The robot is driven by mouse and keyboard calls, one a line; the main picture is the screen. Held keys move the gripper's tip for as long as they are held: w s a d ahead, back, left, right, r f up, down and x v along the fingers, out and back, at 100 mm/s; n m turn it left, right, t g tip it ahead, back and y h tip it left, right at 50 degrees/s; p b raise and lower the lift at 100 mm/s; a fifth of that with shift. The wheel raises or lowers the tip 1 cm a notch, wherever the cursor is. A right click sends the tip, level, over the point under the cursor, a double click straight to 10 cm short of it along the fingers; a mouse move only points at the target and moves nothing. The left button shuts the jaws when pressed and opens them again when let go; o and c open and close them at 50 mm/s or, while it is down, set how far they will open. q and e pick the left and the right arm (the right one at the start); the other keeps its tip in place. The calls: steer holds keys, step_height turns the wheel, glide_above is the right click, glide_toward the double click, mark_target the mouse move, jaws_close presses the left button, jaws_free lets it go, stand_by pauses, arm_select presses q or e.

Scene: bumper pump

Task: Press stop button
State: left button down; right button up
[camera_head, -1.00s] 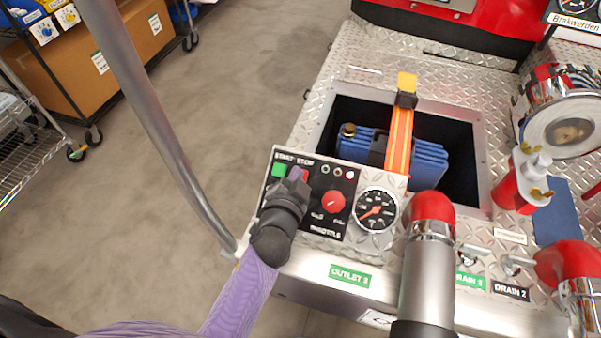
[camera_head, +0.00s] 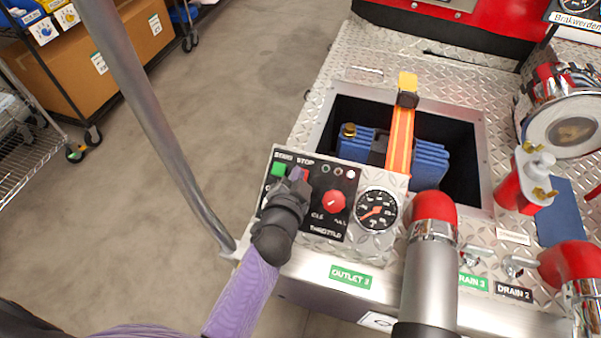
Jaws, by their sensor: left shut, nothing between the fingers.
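The control panel (camera_head: 318,224) is black with a light metal frame. It carries a green start button (camera_head: 278,169) at its upper left and a red stop button (camera_head: 304,175) just right of it, under the "STOP" label. My left gripper (camera_head: 296,174) is shut and empty, with its tip at the stop button's left side and covering part of it. I cannot tell whether the tip touches the button or how far the button is pressed. My right gripper is not in view.
A red throttle knob (camera_head: 333,202) and a round gauge (camera_head: 377,210) sit right of the buttons. A red-capped pipe (camera_head: 433,225) stands further right. A grey rail (camera_head: 165,130) curves down at the left. An open recess holds a blue unit (camera_head: 430,160) behind the panel.

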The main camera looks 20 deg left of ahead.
arm_select(q)
steer(key=shift+w+f+b, duration=0.2)
steer(key=shift+f+b, duration=0.1)
steer(key=shift+f, duration=0.05)
stand_by(0.6)
steer(key=shift+s+r+p, duration=0.5)
steer(key=shift+r+p, duration=0.3)
steer(key=shift+p, duration=0.1)
steer(key=r+p, duration=0.1)
steer(key=s+r+p, duration=0.1)
steer(key=p, duration=0.1)
steer(key=shift+s+r, duration=0.15)
steer(key=shift+r, duration=0.25)
steer(key=shift+s+a+r+p, duration=0.1)
steer(key=shift+s+r+p, duration=0.5)
steer(key=shift+r+p, duration=0.2)
